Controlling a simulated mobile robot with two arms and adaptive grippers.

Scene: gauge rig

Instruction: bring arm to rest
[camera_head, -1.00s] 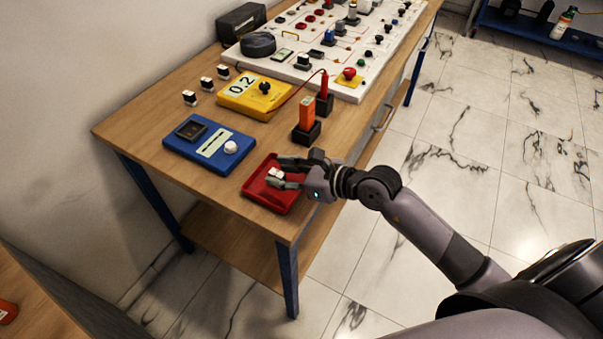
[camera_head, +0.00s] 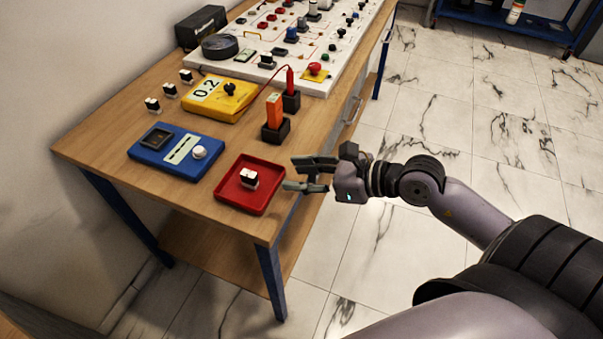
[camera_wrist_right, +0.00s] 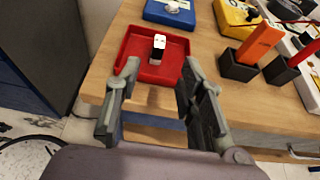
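My right gripper (camera_head: 302,174) is open and empty, just off the right side of the red tray (camera_head: 226,193) at the table's front corner. In the right wrist view its two fingers (camera_wrist_right: 158,88) are spread apart, with the red tray (camera_wrist_right: 130,43) beyond them. A small white and black block (camera_head: 249,178) sits in the tray; it also shows in the right wrist view (camera_wrist_right: 158,48). The fingers are apart from the block. My left gripper is not in view.
The wooden table (camera_head: 95,138) holds a blue meter (camera_head: 174,151), a yellow meter (camera_head: 219,97), an orange tool (camera_head: 274,110) in a black holder, a red probe (camera_head: 290,82) and a white panel (camera_head: 310,45).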

